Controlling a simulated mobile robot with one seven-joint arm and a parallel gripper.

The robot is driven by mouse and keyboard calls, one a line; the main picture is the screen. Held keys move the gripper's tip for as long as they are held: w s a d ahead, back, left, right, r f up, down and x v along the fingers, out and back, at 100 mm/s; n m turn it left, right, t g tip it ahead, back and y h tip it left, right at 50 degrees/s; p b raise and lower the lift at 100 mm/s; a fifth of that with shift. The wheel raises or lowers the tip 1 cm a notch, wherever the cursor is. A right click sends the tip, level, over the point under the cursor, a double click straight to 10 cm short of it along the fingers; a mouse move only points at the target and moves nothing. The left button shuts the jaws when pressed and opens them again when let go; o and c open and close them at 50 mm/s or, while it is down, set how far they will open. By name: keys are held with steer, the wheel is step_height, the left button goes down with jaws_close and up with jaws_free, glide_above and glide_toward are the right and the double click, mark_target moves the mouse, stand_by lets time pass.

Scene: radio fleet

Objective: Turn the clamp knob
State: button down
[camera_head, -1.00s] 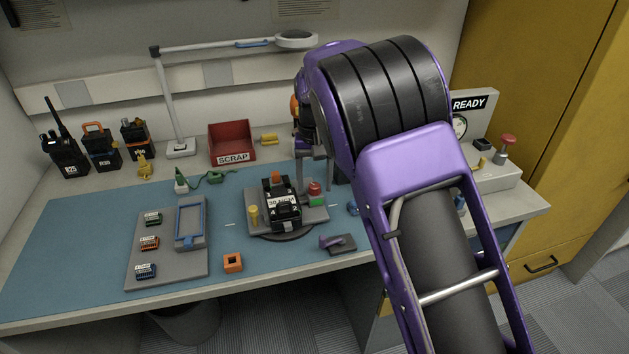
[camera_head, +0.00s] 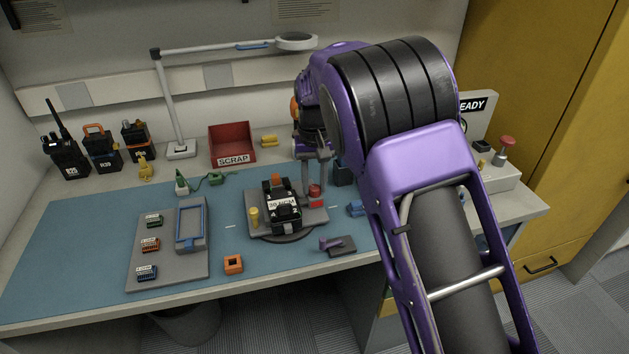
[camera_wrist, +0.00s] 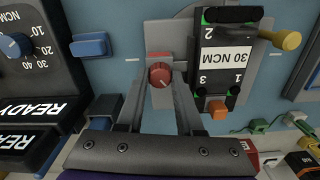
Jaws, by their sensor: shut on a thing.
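The red clamp knob (camera_head: 315,190) stands at the right side of the grey fixture (camera_head: 318,217). In the wrist view the round red knob (camera_wrist: 160,74), with a pale pointer mark, sits at a red block (camera_wrist: 158,56). My gripper (camera_wrist: 161,82) is shut on the knob, one finger on each side; it also shows in the head view (camera_head: 314,182), reaching down from above. A black device (camera_head: 282,207) labelled 30 NCM lies in the fixture beside the knob. It also shows in the wrist view (camera_wrist: 228,40).
A yellow knob (camera_head: 254,216) is on the fixture's left side. A blue piece (camera_head: 356,209) and a purple-handled grey piece (camera_head: 338,246) lie to the right. A parts tray (camera_head: 168,270) and an orange block (camera_head: 233,264) lie left. The red SCRAP bin (camera_head: 232,143) stands behind.

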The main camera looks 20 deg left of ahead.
steer(key=n+p, duration=0.2)
steer(key=n, duration=0.3)
steer(key=shift+r, duration=0.1)
steer(key=n+p, duration=0.2)
steer(key=n, duration=0.3)
steer(key=shift+n, duration=0.4)
steer(key=n+p, duration=0.2)
steer(key=n, duration=0.3)
steer(key=n+p, duration=0.1)
steer(key=n, duration=0.4)
steer(key=c, duration=0.5)
jaws_free()
steer(key=shift+c, duration=0.2)
